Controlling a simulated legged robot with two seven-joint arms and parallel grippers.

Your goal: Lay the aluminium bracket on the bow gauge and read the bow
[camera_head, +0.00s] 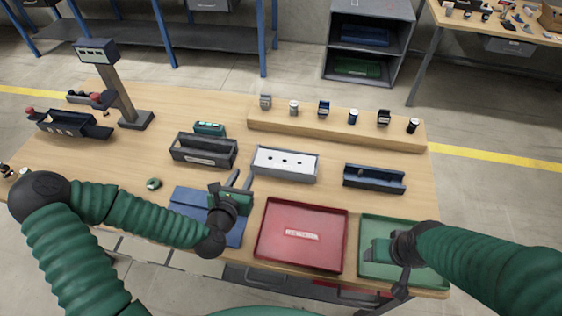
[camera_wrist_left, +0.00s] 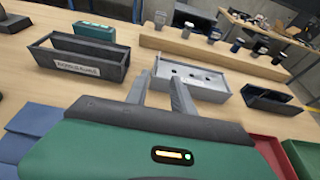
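I cannot surely pick out the aluminium bracket. A small green unit with a lit display (camera_head: 209,128), possibly part of the bow gauge, stands behind a dark open-topped bin (camera_head: 204,150). It also shows in the left wrist view (camera_wrist_left: 93,31). A light grey box with dark round holes in its top (camera_head: 284,164) stands right of the bin. My left gripper (camera_head: 241,178) is above the blue mat, in front of that box. Its fingers stand apart and empty in the left wrist view (camera_wrist_left: 160,80). My right gripper (camera_head: 378,251) is over the green tray; its fingers are unclear.
A red tray (camera_head: 270,252) and a green tray (camera_head: 375,221) lie along the front edge, right of the blue mat (camera_head: 185,198). A dark blue bin (camera_head: 374,179) stands behind the green tray. A wooden riser (camera_head: 270,122) carries several small items. A post with a display (camera_head: 118,90) stands back left.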

